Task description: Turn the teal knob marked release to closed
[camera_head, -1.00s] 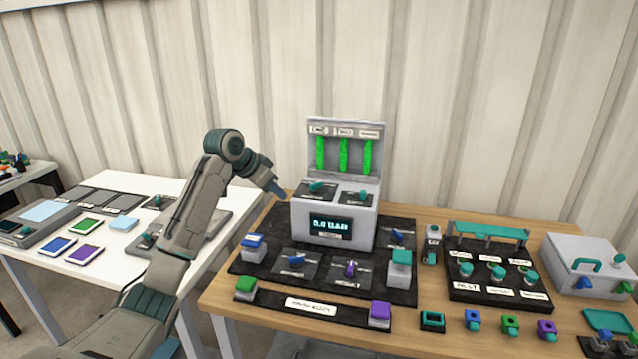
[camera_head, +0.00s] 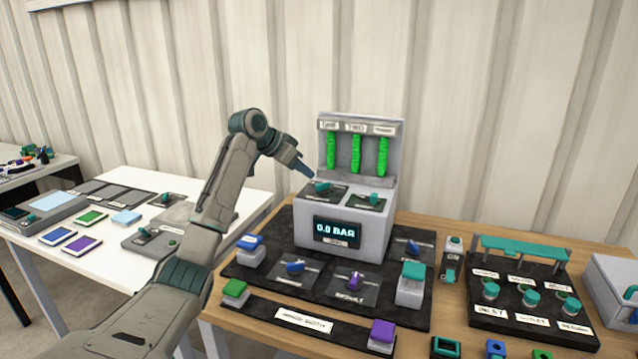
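Two teal knobs sit on black plates on top of the grey gauge box (camera_head: 345,238): a left knob (camera_head: 321,186) and a right knob (camera_head: 374,198). Their labels are too small to read, so I cannot tell which is marked release. My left gripper (camera_head: 306,171) points down and right, its tip just above and left of the left teal knob. I cannot tell whether it touches the knob, or whether its fingers are open or shut. My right gripper is not in view.
The box display (camera_head: 337,231) reads 0.0 BAR, below three green gauge columns. A teal-railed manifold (camera_head: 530,318) stands right. A white table (camera_head: 105,259) is left.

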